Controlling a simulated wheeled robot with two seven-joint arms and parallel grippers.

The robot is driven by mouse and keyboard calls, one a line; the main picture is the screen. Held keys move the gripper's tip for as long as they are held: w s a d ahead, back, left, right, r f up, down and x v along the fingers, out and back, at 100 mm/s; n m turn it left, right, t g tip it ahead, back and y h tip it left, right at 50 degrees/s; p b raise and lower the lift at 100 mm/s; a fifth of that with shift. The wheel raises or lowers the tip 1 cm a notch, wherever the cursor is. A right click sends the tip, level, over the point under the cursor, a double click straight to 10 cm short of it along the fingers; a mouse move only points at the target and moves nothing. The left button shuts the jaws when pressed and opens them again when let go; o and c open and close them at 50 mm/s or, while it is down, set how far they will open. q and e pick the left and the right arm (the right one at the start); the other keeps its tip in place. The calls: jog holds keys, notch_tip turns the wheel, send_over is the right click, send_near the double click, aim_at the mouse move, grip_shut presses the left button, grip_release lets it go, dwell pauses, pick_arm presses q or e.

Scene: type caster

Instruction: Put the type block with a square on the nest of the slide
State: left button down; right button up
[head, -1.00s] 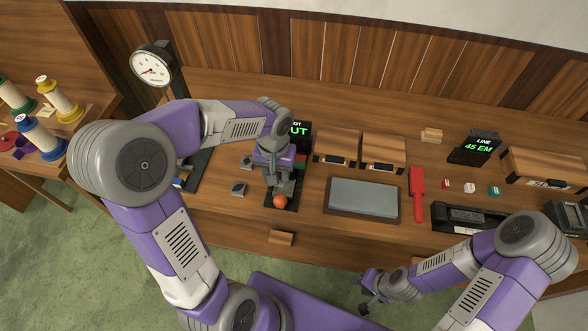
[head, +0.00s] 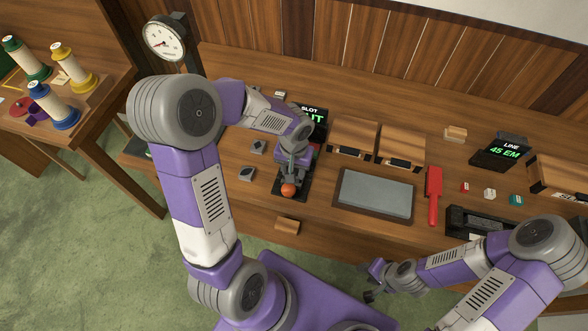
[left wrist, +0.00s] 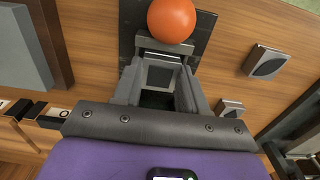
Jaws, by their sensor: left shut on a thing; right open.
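The slide (head: 279,194) is a dark plate at the bench front with an orange ball knob (head: 288,190). The knob is large at the top of the left wrist view (left wrist: 172,18). My left gripper (head: 291,172) is low over the slide, just behind the knob. In the left wrist view its fingers are shut on a grey type block (left wrist: 161,76) with a square face. The nest is largely hidden by block and fingers, so I cannot tell whether the block rests in it. My right gripper (head: 370,282) is open and empty before the bench.
Other grey type blocks lie left of the slide, one (head: 247,174) with an oval face (left wrist: 268,66). A grey slab (head: 375,194) and red tool (head: 433,193) lie right. A SLOT display (head: 312,117) stands behind the slide; a dial gauge (head: 165,39) stands far left.

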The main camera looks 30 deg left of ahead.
pick_arm(q)
jog(key=shift+f, duration=0.2)
jog(key=c, duration=0.6)
grip_release()
jog(key=shift+r, duration=0.1)
jog(key=shift+r, duration=0.1)
jog(key=shift+r, duration=0.3)
notch_tip(320, 180, up, 12)
jog(key=p, duration=0.3)
jog(key=shift+f, duration=0.2)
